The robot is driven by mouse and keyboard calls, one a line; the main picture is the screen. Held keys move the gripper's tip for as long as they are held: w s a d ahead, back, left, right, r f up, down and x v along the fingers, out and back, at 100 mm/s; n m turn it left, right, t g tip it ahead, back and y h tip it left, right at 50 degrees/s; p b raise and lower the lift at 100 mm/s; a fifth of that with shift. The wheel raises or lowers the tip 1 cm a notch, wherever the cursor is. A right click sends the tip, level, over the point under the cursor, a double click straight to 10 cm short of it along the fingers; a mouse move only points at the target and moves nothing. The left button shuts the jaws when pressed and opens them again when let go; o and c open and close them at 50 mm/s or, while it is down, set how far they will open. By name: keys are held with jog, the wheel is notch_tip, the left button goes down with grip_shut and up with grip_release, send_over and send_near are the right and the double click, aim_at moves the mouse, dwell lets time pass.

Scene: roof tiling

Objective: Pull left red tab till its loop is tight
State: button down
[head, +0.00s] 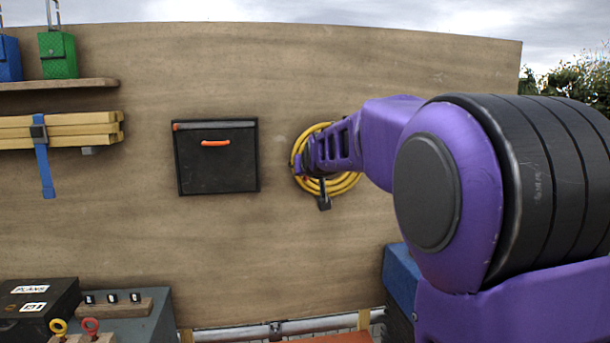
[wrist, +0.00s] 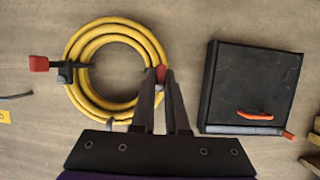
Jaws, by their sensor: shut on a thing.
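A coil of yellow hose or cable (head: 345,184) hangs on the brown board, and it also shows in the wrist view (wrist: 88,99). In the head view my gripper (head: 303,164) is at the coil's left side. In the wrist view, which is turned over relative to the head view, my gripper (wrist: 161,82) is shut on a red tab (wrist: 161,74) at the coil's right edge. Another red tab (wrist: 39,64) sticks out from a black buckle (wrist: 66,72) on the opposite side. The fingers hide most of the held tab's loop, so its tightness cannot be told.
A black box (head: 218,172) with an orange handle is mounted left of the coil. Strapped yellow boards (head: 80,130) and a shelf (head: 60,85) are farther left. A black case (head: 40,305) and a grey bench stand below. Bare board lies between box and coil.

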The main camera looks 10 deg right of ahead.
jog(key=shift+s, duration=0.35)
jog(key=shift+c, duration=1.8)
grip_release()
jog(key=shift+s+b, duration=0.9)
jog(key=shift+s, duration=0.75)
jog(key=s, duration=0.2)
jog(key=shift+s, duration=0.35)
